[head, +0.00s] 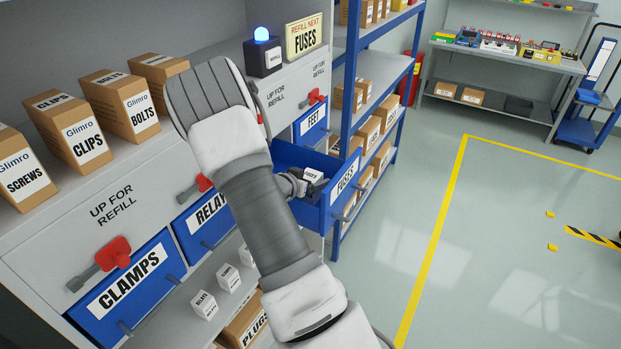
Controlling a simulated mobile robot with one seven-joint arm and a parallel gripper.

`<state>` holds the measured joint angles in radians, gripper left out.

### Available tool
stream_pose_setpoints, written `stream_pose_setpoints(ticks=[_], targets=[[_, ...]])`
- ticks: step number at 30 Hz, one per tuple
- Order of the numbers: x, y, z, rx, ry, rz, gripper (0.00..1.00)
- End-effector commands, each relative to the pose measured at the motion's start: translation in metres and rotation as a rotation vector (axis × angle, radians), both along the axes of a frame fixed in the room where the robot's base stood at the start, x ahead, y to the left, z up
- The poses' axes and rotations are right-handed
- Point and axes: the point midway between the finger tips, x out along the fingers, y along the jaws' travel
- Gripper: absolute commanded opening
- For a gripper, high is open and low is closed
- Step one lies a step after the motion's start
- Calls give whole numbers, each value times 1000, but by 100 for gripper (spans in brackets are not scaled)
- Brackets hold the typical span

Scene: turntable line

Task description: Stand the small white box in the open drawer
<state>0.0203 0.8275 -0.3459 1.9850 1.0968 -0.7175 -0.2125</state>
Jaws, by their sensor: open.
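The open drawer (345,188) is blue, labelled FUSES, and pulled out from the grey cabinet at the middle of the head view. A small white box (313,174) with a FUSES label is inside it, near the back right wall. I cannot tell whether its base rests flat on the drawer floor. My gripper (301,184) is low in the drawer, right beside the box, with its jaws open. My arm hides part of the gripper and the left part of the drawer.
Blue CLAMPS (125,289) and RELAY (205,218) drawers are left of my arm. Several small white boxes (205,305) stand on the shelf below. Cartons (82,129) line the cabinet top, with a lit blue lamp (262,35). A blue rack (352,90) stands close behind the drawer.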

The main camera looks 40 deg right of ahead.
Motion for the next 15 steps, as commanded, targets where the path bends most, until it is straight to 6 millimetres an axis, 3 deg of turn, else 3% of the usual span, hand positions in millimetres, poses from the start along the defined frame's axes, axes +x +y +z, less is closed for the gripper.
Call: stream_pose_setpoints(ticks=[5,15], targets=[[-1,5,6,0,-1,2,97],[-25,64,37,1,-3,4,97]])
